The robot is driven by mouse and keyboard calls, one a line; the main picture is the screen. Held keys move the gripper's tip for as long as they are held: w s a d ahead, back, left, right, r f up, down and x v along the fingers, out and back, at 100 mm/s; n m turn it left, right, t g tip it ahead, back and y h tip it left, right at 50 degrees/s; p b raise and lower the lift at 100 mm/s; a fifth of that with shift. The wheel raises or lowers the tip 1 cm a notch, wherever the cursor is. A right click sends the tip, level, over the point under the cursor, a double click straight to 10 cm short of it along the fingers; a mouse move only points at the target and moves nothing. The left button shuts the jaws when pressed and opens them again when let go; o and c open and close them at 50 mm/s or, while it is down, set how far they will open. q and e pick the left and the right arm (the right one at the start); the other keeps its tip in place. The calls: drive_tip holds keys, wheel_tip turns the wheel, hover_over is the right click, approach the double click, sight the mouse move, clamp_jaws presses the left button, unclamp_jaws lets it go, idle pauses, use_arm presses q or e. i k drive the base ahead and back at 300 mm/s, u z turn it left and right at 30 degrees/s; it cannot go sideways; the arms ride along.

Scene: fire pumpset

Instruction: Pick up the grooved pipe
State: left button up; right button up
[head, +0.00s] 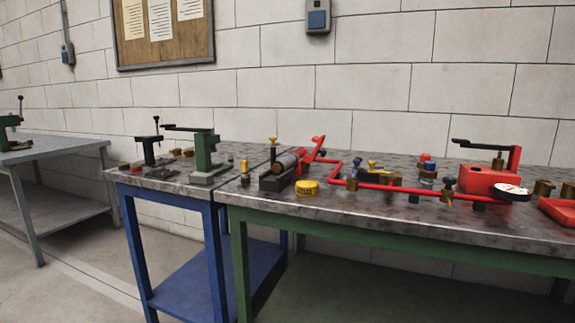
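Neither of my grippers is in view. A short dark grey cylinder (286,162), which may be the grooved pipe, lies tilted on a black block (273,180) near the left end of the green-legged table (330,216). Grooves on it are too small to make out. A red part with a raised lever (317,148) is close against its right end. A long thin red pipe (405,188) with bends runs from there to the right along the tabletop, ending by a white round gauge (512,191).
A yellow ring (307,187) sits right of the black block. A red pump box (489,180) and several small fittings crowd the table. A blue-legged table (165,186) with a green press (205,152) adjoins at left; a grey bench (60,150) stands beyond open floor.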

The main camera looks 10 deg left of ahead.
sight(279, 167)
drive_tip(key=z, duration=0.5)
drive_tip(key=i, duration=1.05)
drive_tip(key=u, duration=0.1)
